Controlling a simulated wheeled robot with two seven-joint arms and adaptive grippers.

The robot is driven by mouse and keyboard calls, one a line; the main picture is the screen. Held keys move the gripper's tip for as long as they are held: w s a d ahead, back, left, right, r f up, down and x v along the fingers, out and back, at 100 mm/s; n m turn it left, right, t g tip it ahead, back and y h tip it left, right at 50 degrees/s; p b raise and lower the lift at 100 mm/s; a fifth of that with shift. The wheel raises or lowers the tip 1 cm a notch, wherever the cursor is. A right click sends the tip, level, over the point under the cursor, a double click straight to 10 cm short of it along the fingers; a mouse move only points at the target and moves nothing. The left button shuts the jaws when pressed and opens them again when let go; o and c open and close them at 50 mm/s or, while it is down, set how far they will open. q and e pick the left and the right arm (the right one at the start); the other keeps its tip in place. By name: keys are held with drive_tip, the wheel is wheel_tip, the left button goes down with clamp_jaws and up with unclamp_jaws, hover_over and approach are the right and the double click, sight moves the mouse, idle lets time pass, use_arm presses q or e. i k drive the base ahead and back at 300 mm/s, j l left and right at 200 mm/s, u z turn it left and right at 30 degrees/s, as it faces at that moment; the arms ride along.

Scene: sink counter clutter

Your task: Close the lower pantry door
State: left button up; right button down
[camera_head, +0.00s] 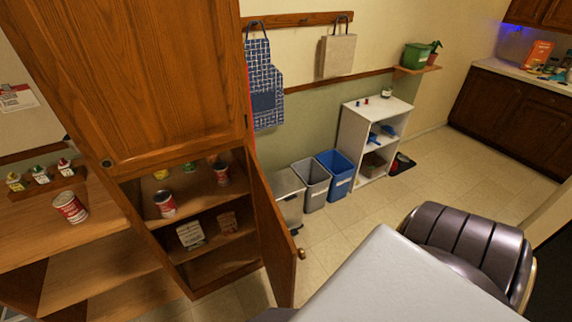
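The lower pantry door (272,232) is a narrow wooden door standing open. It is hinged at the right side of the pantry's lower compartment and swings out toward the camera. Its round knob (301,254) is near the free edge. The lower compartment shows shelves (215,237) with several cans and packets on them. The upper pantry door (150,80) is shut above it, with a dark round knob at its lower left. Neither of my grippers shows in this view.
A light grey flat surface (400,285) fills the bottom right, with a dark padded chair (470,235) beside it. Bins (337,175) and a white shelf unit (352,140) stand along the wall. Tiled floor (340,225) is clear right of the door.

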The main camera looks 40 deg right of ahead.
sight(280, 253)
drive_tip(key=k+l, duration=0.1)
drive_tip(key=l, duration=0.35)
drive_tip(key=k+l, duration=0.15)
drive_tip(key=l, duration=0.35)
drive_tip(key=k+l, duration=0.1)
drive_tip(key=l, duration=0.35)
drive_tip(key=k+l, duration=0.1)
drive_tip(key=l, duration=0.4)
